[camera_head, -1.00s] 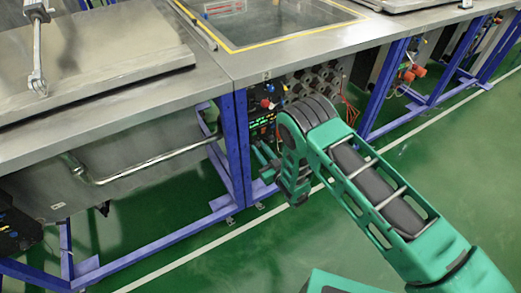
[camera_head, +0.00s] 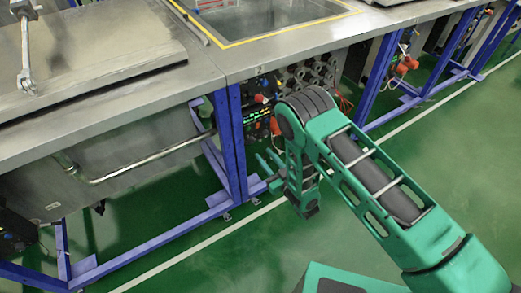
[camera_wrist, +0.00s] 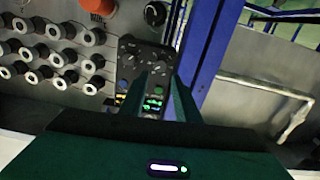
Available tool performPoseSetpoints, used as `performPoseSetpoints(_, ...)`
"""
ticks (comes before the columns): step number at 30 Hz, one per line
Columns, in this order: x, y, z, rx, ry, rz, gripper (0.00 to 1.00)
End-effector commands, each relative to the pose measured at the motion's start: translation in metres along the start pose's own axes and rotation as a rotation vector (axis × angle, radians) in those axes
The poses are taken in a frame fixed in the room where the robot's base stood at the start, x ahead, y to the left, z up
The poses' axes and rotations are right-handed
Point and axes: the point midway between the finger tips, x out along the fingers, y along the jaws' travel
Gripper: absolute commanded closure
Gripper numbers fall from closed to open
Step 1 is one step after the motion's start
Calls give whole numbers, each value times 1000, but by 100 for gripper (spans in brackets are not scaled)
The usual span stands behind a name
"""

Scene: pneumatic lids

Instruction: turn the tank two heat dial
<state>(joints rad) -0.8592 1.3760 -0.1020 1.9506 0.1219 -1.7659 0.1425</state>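A dark control panel (camera_wrist: 143,72) with small knobs and lit green displays (camera_wrist: 153,103) shows in the wrist view, beside a blue post. It also shows in the head view (camera_head: 254,118), partly hidden by my arm. A larger black dial (camera_wrist: 155,13) sits above it on the grey plate. I cannot read labels, so I cannot tell which is the tank two heat dial. My gripper (camera_wrist: 159,90) is open and empty, its two fingers pointing at the panel with the displays between them. In the head view my gripper (camera_head: 266,161) is low beside the blue leg.
The blue frame leg (camera_wrist: 207,45) stands just right of the panel. Several round fittings (camera_wrist: 60,50) and an orange-red knob (camera_wrist: 98,6) are to its left. A metal pipe (camera_head: 140,163) runs along the tank at left. Green floor (camera_head: 440,150) is open at right.

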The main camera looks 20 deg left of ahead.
Motion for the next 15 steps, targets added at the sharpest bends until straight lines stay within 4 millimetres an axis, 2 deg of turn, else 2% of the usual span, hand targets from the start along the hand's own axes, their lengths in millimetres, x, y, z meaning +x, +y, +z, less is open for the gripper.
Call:
performPoseSetpoints(6,-24,1,1,1,-1,1,71)
performPoseSetpoints(15,-28,1,0,0,0,1,71)
